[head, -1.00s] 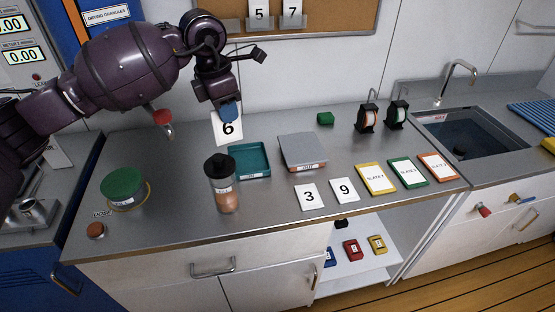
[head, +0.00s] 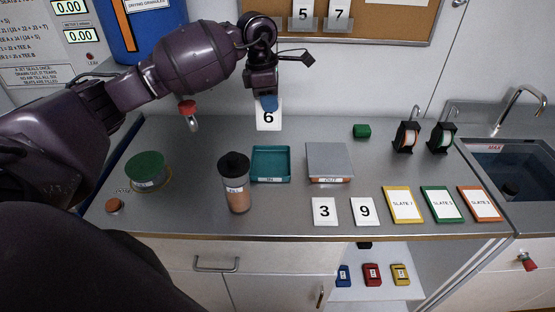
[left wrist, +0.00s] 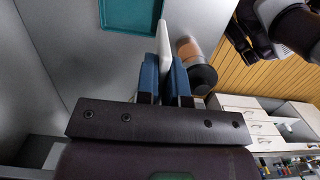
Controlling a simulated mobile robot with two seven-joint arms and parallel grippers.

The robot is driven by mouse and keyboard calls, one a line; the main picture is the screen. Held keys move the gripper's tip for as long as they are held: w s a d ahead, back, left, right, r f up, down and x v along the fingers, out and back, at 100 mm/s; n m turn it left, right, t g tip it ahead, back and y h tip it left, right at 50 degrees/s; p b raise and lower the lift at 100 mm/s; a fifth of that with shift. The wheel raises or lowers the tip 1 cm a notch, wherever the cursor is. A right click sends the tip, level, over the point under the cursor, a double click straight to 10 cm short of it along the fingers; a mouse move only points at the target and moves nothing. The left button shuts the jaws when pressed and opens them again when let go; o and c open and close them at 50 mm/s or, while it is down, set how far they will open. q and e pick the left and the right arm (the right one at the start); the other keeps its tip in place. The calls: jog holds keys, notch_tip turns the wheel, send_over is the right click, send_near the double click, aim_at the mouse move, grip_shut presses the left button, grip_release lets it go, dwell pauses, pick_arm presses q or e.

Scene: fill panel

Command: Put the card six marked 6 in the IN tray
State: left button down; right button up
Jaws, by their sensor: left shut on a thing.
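The white card marked 6 (head: 268,117) hangs upright below my left gripper (head: 269,103). The left gripper is shut on its top edge. In the left wrist view the card (left wrist: 163,48) shows edge-on between the blue fingertips (left wrist: 163,78). The teal IN tray (head: 271,179) lies on the counter just below and in front of the card, and looks empty. The card is behind the tray's far edge in the head view, apart from it. The tray also shows in the left wrist view (left wrist: 131,28). My right gripper is not in view.
A dark-lidded jar (head: 236,185) stands close to the tray's left front. A grey-topped OUT tray (head: 329,163) is to its right. Cards 3 (head: 325,211) and 9 (head: 364,211) and several slates lie at the front. A green-lidded tub (head: 148,171) is at left.

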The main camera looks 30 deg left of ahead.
pick_arm(q)
jog(key=shift+f+p, duration=0.4)
jog(key=shift+f, duration=8.35)
jog(key=shift+f, duration=0.15)
jog(key=c, duration=1.7)
grip_release()
jog(key=shift+f, duration=0.1)
jog(key=o, duration=0.5)
jog(key=shift+c, duration=0.2)
